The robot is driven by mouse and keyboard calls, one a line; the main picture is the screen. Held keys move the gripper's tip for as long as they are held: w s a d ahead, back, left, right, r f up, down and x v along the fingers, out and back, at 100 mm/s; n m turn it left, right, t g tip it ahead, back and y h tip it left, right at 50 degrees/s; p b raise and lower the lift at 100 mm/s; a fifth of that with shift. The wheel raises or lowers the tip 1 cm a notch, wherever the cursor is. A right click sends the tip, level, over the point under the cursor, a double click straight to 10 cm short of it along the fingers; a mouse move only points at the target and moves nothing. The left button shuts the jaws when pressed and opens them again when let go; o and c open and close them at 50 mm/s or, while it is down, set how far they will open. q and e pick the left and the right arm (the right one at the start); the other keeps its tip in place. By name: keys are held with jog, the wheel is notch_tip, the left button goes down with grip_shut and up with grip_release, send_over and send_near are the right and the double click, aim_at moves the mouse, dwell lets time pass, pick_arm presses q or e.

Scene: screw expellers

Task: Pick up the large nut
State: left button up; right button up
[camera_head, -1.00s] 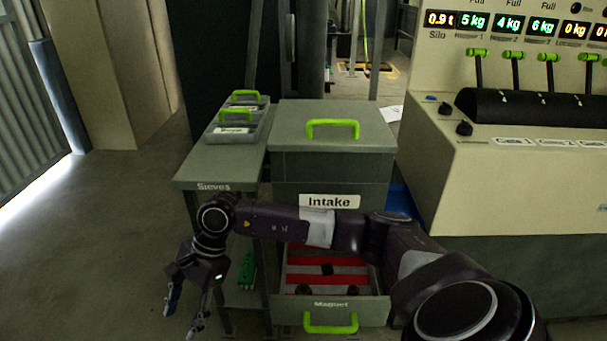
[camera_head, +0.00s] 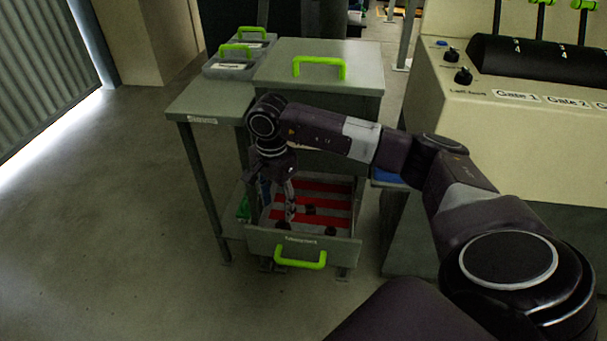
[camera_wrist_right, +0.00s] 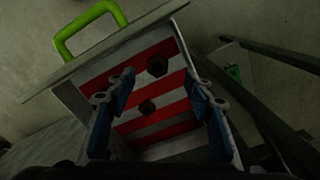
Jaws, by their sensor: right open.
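Dark nuts lie on the red-and-white striped floor of the open Magnet drawer (camera_head: 345,249). In the wrist view one nut (camera_wrist_right: 157,66) lies near the handle side and another nut (camera_wrist_right: 147,107) lies deeper in the drawer. The first looks somewhat larger, but I cannot tell surely which is the large nut. In the head view a nut (camera_head: 310,209) shows mid-drawer and another nut (camera_head: 331,230) near the front wall. My right gripper (camera_head: 277,200) points down over the drawer's left part, open and empty. In the wrist view its blue-padded fingers (camera_wrist_right: 158,88) frame the nuts from above.
The drawer's green handle (camera_head: 300,262) faces front. The grey Intake cabinet (camera_head: 330,80) stands behind and above the drawer. A side table (camera_head: 207,102) with grey sieve boxes stands left. The control console (camera_head: 480,130) is at right. The floor at left is clear.

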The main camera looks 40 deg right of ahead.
aim_at(281, 226)
jog(key=shift+s+d+f, duration=0.1)
jog(key=shift+s+d, duration=0.15)
jog(key=shift+s, duration=0.1)
jog(key=shift+s+f, duration=0.1)
jog(key=shift+f, duration=0.25)
jog(key=f, duration=0.2)
jog(key=f+b, duration=0.1)
jog(key=f, duration=0.4)
jog(key=shift+w+a, duration=0.1)
jog(key=shift+w, duration=0.2)
pick_arm(q)
jog(key=v, duration=0.4)
jog(key=shift+w+d+r, duration=0.15)
jog(key=shift+d, duration=0.05)
pick_arm(e)
jog(key=shift+c, duration=0.4)
jog(key=c, duration=1.1)
